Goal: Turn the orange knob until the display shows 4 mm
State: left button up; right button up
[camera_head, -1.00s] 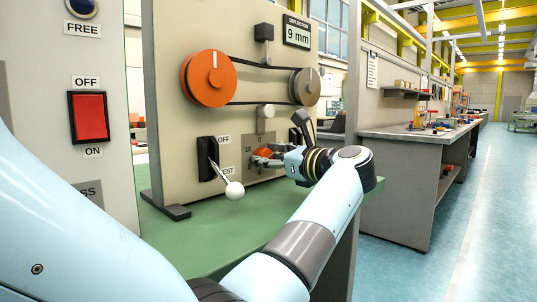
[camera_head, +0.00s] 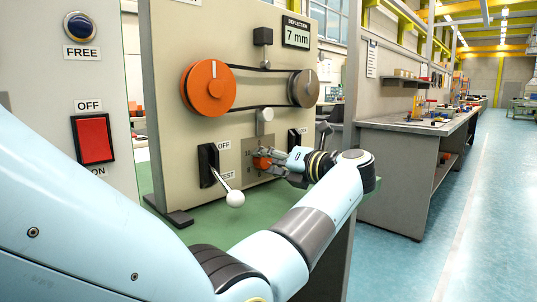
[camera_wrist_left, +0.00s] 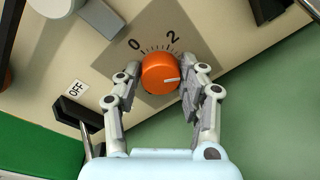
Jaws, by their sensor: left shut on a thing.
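The orange knob (camera_head: 262,163) sits on a square scale plate low on the beige panel. In the left wrist view the knob (camera_wrist_left: 160,74) shows a white pointer line at its right side, with 0 and 2 printed above it. My left gripper (camera_head: 268,160) is shut on the knob, with a finger on each side; the gripper also shows in the left wrist view (camera_wrist_left: 161,80). The deflection display (camera_head: 297,34) at the panel's top right reads 7 mm. My right gripper is not in view.
A large orange pulley (camera_head: 207,87) and a grey pulley (camera_head: 303,88) carry a black belt above the knob. A lever with a white ball (camera_head: 235,198) sticks out left of the knob. A red switch (camera_head: 93,139) is on the left panel.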

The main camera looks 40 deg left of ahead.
pick_arm(q)
jog(key=m+p, duration=0.1)
jog(key=m, duration=0.2)
jog(key=shift+w+r+p, duration=0.1)
jog(key=shift+r+p, duration=0.05)
jog(key=shift+p, duration=0.15)
jog(key=m+p, duration=0.1)
jog(key=m, duration=0.2)
jog(key=m+g+p, duration=0.1)
jog(key=m, duration=0.4)
jog(key=shift+f+p, duration=0.2)
jog(key=shift+p, duration=0.2)
jog(key=shift+f+m+y+p, duration=0.15)
jog(key=shift+m+y+p, duration=0.25)
jog(key=shift+m, duration=1.2)
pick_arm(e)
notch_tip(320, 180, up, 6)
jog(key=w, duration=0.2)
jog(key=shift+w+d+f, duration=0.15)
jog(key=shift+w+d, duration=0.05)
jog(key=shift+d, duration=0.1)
pick_arm(q)
jog(key=o, duration=1.1)
jog(key=shift+w+f, duration=0.1)
jog(key=shift+w, duration=0.05)
jog(key=shift+c, duration=0.2)
jog(key=shift+o, duration=0.6)
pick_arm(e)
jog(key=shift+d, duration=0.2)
